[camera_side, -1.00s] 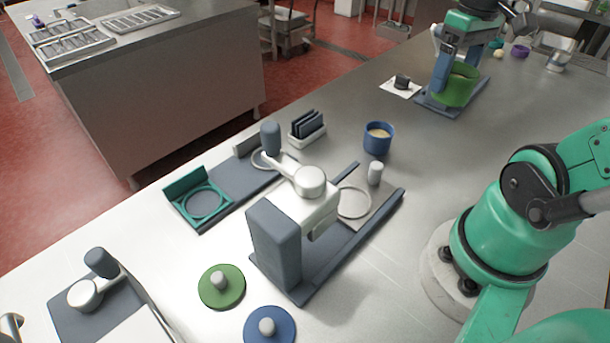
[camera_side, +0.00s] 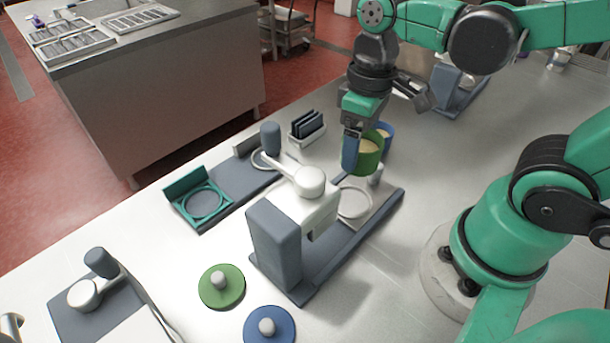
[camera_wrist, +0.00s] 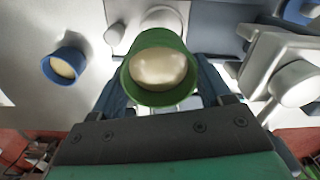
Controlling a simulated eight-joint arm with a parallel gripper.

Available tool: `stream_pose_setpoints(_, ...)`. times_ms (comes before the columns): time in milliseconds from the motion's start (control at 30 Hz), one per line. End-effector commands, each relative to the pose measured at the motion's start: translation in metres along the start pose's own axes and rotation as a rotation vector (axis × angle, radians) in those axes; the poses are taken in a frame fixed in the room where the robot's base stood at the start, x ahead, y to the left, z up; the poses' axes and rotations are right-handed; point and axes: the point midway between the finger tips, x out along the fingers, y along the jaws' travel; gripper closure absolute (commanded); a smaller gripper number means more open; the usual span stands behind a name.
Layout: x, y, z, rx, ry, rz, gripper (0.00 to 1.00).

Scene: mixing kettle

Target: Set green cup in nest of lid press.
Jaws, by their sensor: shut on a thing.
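The green cup (camera_side: 368,158) with pale contents is held by my gripper (camera_side: 356,150), above the counter near the back of the lid press (camera_side: 275,243). In the wrist view the cup (camera_wrist: 160,68) sits upright-looking between the two fingers (camera_wrist: 163,100). The press has a grey base, a white head (camera_side: 310,182) and a pale ring nest (camera_side: 354,202). The nest is empty in the side view; the cup is behind and above it, apart from it. The nest is largely hidden behind the cup in the wrist view.
A blue cup (camera_side: 387,136) stands just behind the green cup; it also shows in the wrist view (camera_wrist: 64,66). A green lid (camera_side: 221,287) and a blue lid (camera_side: 268,326) lie in front. A teal-framed fixture (camera_side: 203,203) and a small rack (camera_side: 307,130) stand to the left.

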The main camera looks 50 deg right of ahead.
Motion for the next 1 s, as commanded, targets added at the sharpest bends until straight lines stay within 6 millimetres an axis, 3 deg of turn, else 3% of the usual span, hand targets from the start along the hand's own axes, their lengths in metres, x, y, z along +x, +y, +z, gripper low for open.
stream_pose_setpoints(133,0.008,-0.008,0.0,-0.027,-0.001,0.0,0.82)
stream_pose_setpoints(633,0.056,-0.006,0.0,-0.025,-0.001,0.0,0.82)
stream_pose_setpoints(1000,0.064,-0.006,0.001,-0.025,-0.001,0.0,0.82)
